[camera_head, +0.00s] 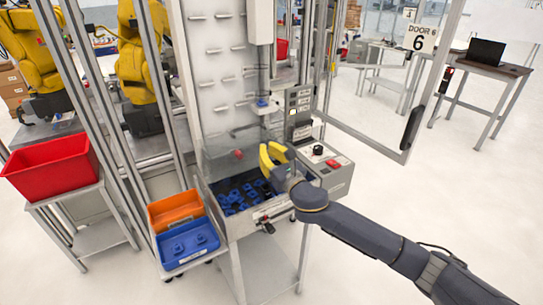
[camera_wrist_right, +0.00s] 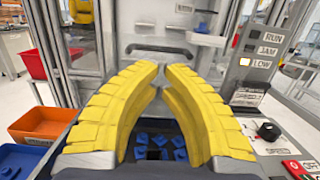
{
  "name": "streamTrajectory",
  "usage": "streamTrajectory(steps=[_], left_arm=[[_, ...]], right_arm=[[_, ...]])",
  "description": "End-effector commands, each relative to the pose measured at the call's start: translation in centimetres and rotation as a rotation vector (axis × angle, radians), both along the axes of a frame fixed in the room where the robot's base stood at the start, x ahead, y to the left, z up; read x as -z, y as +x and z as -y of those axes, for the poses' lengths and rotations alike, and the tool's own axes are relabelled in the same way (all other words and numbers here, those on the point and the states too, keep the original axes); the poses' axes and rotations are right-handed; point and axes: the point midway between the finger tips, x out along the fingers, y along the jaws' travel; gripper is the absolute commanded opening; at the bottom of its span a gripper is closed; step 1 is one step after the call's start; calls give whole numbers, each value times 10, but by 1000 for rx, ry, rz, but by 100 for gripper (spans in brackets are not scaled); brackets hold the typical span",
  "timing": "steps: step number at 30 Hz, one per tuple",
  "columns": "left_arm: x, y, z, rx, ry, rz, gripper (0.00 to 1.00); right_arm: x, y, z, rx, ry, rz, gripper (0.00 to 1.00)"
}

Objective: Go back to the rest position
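My right gripper (camera_head: 266,147) is in front of the machine, above the front of its bin of blue parts (camera_head: 238,194). It holds nothing that I can see. In the right wrist view, the two curved yellow fingers of my right gripper (camera_wrist_right: 161,68) come together at their tips, with only a thin gap between them. Blue parts (camera_wrist_right: 160,146) show between and below the fingers. My left gripper is in neither view.
A control box (camera_head: 325,168) with a red button stands right of the bin. An orange bin (camera_head: 176,212) and a blue bin (camera_head: 188,244) are at its left, with a red bin (camera_head: 52,167) farther left. An open door frame (camera_head: 372,142) stands at the right. The floor at front right is clear.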

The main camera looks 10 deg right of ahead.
Motion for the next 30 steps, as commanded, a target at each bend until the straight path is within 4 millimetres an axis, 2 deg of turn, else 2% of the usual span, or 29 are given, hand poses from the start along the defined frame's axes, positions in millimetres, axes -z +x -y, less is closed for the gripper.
streamTrajectory(steps=[3,9,14,17,23,30], left_arm=[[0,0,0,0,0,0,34],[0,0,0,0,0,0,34],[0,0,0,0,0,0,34],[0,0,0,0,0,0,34],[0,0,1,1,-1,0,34],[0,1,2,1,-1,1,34]], right_arm=[[3,-13,5,0,0,0,0],[5,-25,9,2,12,-6,0],[22,-40,12,21,139,-79,0],[43,-57,17,54,299,-168,0],[91,-99,40,168,681,-363,0],[154,-164,80,372,1126,-544,0]])
